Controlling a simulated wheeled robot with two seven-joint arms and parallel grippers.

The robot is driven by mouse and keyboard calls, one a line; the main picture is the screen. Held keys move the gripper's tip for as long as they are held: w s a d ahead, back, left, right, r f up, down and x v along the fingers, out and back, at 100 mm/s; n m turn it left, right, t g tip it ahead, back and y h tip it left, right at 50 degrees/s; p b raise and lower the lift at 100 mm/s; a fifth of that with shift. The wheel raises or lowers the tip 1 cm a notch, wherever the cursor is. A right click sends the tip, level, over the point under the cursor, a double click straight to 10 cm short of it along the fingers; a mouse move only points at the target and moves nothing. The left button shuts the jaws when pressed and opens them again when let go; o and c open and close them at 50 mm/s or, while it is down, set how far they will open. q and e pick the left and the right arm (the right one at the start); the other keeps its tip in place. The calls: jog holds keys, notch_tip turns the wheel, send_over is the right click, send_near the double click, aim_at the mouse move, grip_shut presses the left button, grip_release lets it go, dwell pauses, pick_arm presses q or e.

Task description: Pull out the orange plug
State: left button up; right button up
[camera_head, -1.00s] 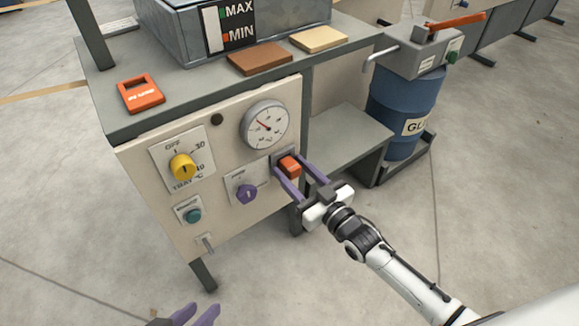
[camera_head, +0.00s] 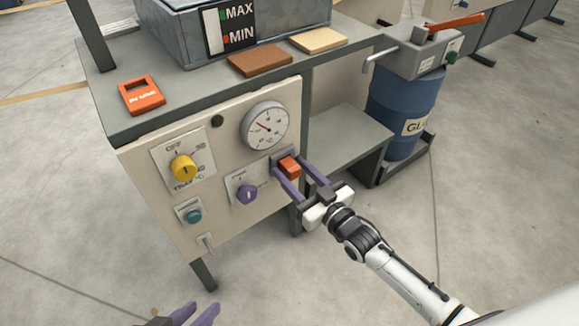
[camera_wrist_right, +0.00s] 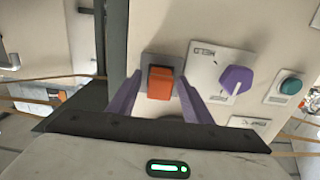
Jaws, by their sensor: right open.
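The orange plug (camera_head: 289,167) sits in a grey socket plate at the right edge of the cream control panel (camera_head: 225,219). In the right wrist view the plug (camera_wrist_right: 160,83) stands between my two purple fingers. My right gripper (camera_head: 292,173) is open, with one finger on each side of the plug. In the right wrist view a gap shows between the plug and each finger of the right gripper (camera_wrist_right: 158,98). My left gripper (camera_head: 196,313) shows only as purple fingertips at the bottom edge, away from the panel; its jaw state is unclear.
An orange frame (camera_head: 142,96) lies on the bench top. A blue barrel (camera_head: 400,108) stands at the right. The floor in front is clear.

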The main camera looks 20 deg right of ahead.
aim_at(296, 175)
grip_shut()
jog(key=shift+s, duration=0.1)
jog(key=shift+p+v, duration=0.8)
jog(key=shift+v, duration=0.4)
jog(key=shift+p+v, duration=0.8)
jog(key=shift+v, duration=0.9)
